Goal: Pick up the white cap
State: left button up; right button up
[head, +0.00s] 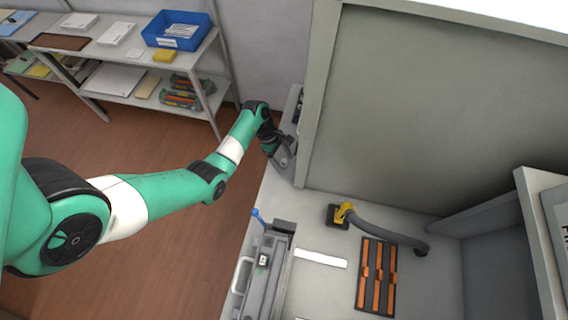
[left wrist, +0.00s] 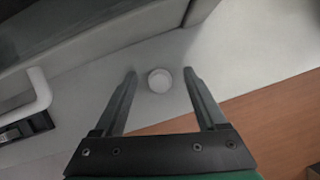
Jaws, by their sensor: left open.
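The white cap (left wrist: 159,80) is a small round disc on the light grey surface in the left wrist view. It shows between the two fingertips of my left gripper (left wrist: 160,72), with a gap to each finger. The left gripper is open and empty. I cannot tell its height above the cap. In the head view my left gripper (head: 284,158) is at the left edge of the bench, near the foot of the grey panel. I cannot make out the cap there. My right gripper is not in view.
A grey device with a white handle (head: 241,274) stands on the bench's left edge, and the handle also shows in the left wrist view (left wrist: 38,92). A yellow-tipped hose (head: 380,229) and an orange-striped black tray (head: 377,276) lie right. A shelf (head: 133,50) stands back left.

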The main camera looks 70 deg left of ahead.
aim_at(284, 160)
pick_arm(q)
grip_shut()
dwell(0.4)
jog(key=shift+r+p, duration=0.3)
jog(key=shift+r, duration=0.15)
notch_tip(284, 160, up, 3)
jog(key=shift+f+p, duration=0.1)
jog(key=shift+p, duration=0.5)
jog(key=s+d+r+p, duration=0.7)
jog(key=s+d+r, duration=0.2)
jog(key=s, duration=0.1)
jog(key=shift+d, duration=0.3)
